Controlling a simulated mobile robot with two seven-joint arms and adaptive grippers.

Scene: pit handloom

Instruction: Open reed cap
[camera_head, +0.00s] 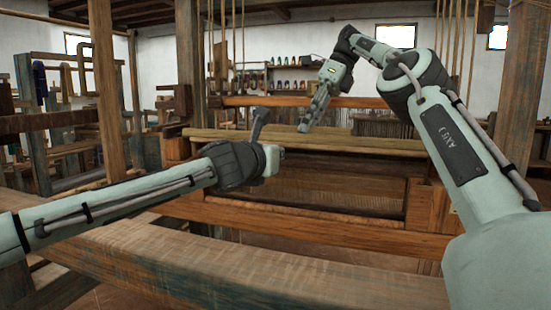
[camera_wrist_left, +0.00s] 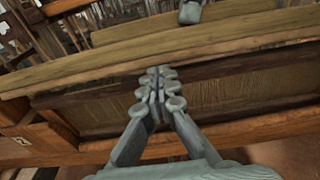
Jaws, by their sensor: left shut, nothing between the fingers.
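The loom's batten shows in the head view as long pale wooden bars (camera_head: 350,142) lying across the loom; I cannot tell which one is the reed cap. In the left wrist view a pale bar (camera_wrist_left: 90,72) runs across the picture, with a darker wooden panel (camera_wrist_left: 235,92) below it. My left gripper (camera_wrist_left: 160,80) is shut and empty, its fingertips overlapping the bar's lower edge in the picture; contact cannot be told. My right gripper (camera_head: 304,122) points down close above the pale bars in the head view; its finger gap is too small to judge.
A thick wooden beam (camera_head: 240,268) crosses the foreground. Upright posts (camera_head: 189,60) and hanging cords (camera_head: 455,45) frame the loom. A brown crossbar (camera_head: 370,102) lies behind the pale bars. Shelves with coloured spools (camera_head: 290,84) stand at the back.

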